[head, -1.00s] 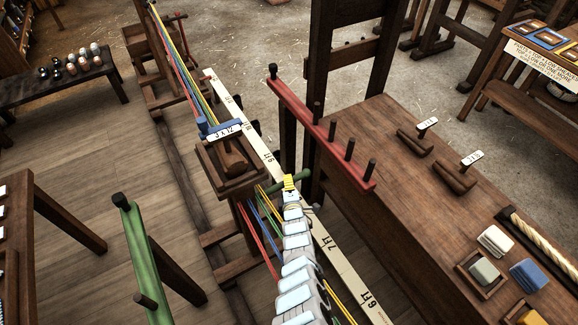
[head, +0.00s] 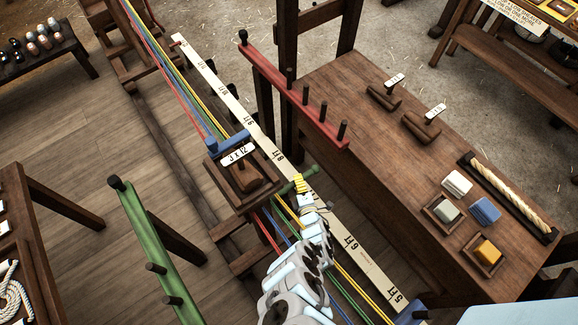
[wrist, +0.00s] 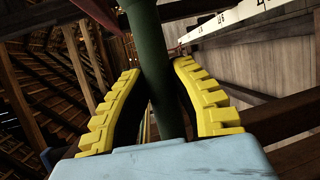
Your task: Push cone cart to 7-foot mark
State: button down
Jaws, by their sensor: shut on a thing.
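The cone cart (head: 215,185) is a brown wooden block-like cart with a blue crosspiece and a "3 x 12" label, standing on the rail in the head view. A green handle (head: 313,170) sticks out on its right. My gripper (head: 300,184) has yellow fingers on that handle; in the wrist view the fingers (wrist: 160,100) stand on both sides of the dark green bar (wrist: 156,60). The white scale (head: 222,90) runs beside the cart. Its 8 mark shows just beyond the handle and its 6 FT mark nearer to me. The 7 mark is hidden by my gripper and arm.
Red, yellow, green and blue strands (head: 165,65) run along the rail through the cart. A red pegged rail (head: 295,95) and a workbench (head: 350,90) stand to the right, a green pegged post (head: 150,255) to the left. Floor beside the rail is open.

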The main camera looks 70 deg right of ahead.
jog(key=shift+s+a, duration=0.35)
jog(key=shift+s, duration=0.4)
jog(key=shift+s+a, duration=0.35)
jog(key=shift+s, duration=0.35)
jog(key=c, duration=0.8)
grip_release()
jog(key=shift+c, duration=0.2)
jog(key=shift+a, duration=0.15)
jog(key=v, duration=0.7)
jog(key=shift+s+a+r, duration=0.1)
jog(key=shift+s, duration=0.05)
